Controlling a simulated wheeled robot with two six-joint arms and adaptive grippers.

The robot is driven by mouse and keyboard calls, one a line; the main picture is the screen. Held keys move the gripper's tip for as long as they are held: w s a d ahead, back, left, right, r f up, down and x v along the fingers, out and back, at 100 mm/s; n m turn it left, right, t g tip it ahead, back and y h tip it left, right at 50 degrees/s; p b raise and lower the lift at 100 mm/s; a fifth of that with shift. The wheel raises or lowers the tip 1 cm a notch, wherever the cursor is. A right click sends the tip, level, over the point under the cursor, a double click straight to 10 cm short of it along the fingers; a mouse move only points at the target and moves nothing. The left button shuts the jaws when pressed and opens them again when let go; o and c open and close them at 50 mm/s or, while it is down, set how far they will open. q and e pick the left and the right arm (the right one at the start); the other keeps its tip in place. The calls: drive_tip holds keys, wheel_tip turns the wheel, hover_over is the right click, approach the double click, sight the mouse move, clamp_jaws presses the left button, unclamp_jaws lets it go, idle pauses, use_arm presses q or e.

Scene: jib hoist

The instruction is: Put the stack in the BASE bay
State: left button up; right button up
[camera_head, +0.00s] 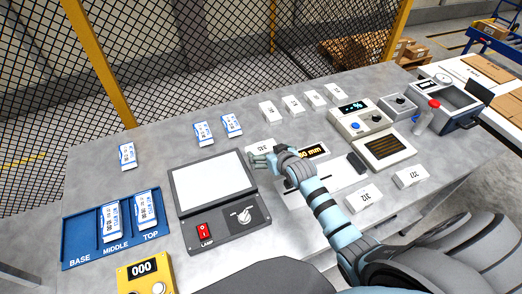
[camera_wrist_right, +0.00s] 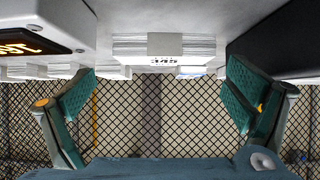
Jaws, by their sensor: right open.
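A blue tray (camera_head: 75,225) at the left has bays marked BASE, MIDDLE and TOP. The BASE bay (camera_head: 82,238) looks empty. One blue-and-white piece (camera_head: 110,222) lies in MIDDLE and another (camera_head: 145,209) in TOP. I cannot tell which item is the stack. My right gripper (camera_head: 258,160) is open beside the panel, close to a white numbered block (camera_head: 262,146). In the right wrist view, a white block (camera_wrist_right: 165,46) shows beyond and between the spread fingers of the gripper (camera_wrist_right: 160,98), apart from them. My left gripper is not in view.
Blue-and-white pieces (camera_head: 203,133) and white blocks (camera_head: 291,104) lie along the table's back. A lamp panel (camera_head: 228,222) stands between tray and gripper. A yellow counter (camera_head: 146,274) is in front of the tray. Instruments (camera_head: 360,117) crowd the right; mesh fencing stands behind.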

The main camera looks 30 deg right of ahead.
sight(261, 148)
drive_tip(key=x, duration=0.5)
drive_tip(key=shift+w+a+r, duration=0.1)
drive_tip(key=shift+w+a, duration=0.15)
drive_tip(key=shift+a, duration=0.05)
drive_tip(key=shift+s+d+r, duration=0.1)
drive_tip(key=shift+s+r, duration=0.05)
drive_tip(key=shift+s, duration=0.2)
drive_tip(key=shift+c, duration=0.4)
drive_tip(key=c, duration=0.6)
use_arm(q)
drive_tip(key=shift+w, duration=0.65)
use_arm(e)
drive_tip(key=shift+c, duration=0.6)
